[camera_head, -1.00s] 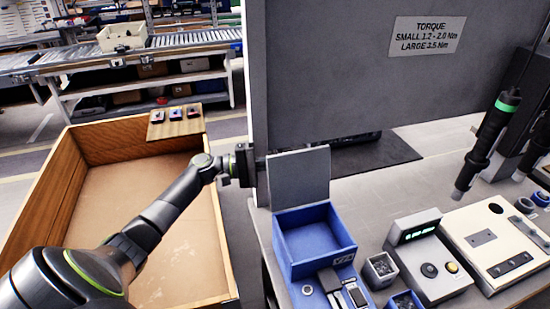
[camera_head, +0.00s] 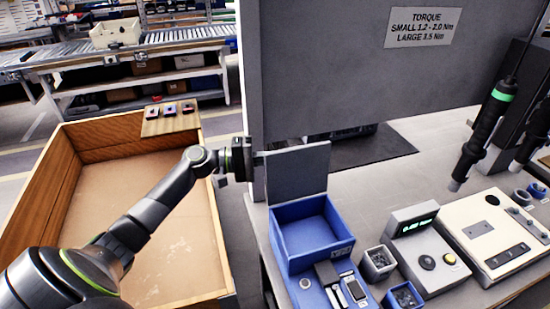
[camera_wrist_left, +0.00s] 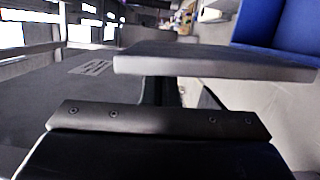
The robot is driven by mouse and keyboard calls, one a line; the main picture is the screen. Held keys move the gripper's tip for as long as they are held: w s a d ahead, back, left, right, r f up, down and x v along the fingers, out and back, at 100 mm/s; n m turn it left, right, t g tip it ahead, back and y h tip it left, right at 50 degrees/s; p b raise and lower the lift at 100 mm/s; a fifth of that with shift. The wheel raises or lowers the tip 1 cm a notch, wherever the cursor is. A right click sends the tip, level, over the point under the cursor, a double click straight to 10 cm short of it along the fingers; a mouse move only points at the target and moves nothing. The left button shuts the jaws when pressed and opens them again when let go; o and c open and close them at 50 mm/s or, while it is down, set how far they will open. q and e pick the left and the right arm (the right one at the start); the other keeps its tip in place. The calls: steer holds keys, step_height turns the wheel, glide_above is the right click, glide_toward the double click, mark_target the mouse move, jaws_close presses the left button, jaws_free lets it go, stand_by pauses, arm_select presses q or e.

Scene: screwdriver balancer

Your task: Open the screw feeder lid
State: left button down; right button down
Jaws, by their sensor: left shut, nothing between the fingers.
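The screw feeder is a blue open-topped box (camera_head: 312,236) on the table, right of centre in the head view. Its grey lid (camera_head: 297,174) stands upright at the back of the box, so the feeder is open. My left gripper (camera_head: 259,161) is at the lid's left edge, shut and empty. In the left wrist view the lid (camera_wrist_left: 215,64) is a grey slab just beyond my dark gripper (camera_wrist_left: 160,95). I cannot tell whether they touch. My right gripper is not in view.
A large grey panel (camera_head: 370,70) stands behind the feeder, close to my left gripper. A wooden-sided crate (camera_head: 55,185) lies left. A display unit (camera_head: 420,245), small screw bins (camera_head: 378,262) and a hanging screwdriver (camera_head: 485,130) are to the right.

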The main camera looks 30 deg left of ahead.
arm_select(q)
steer(key=shift+s+a, duration=0.1)
steer(key=shift+a, duration=0.05)
steer(key=b+v, duration=0.4)
steer(key=v, duration=1.3)
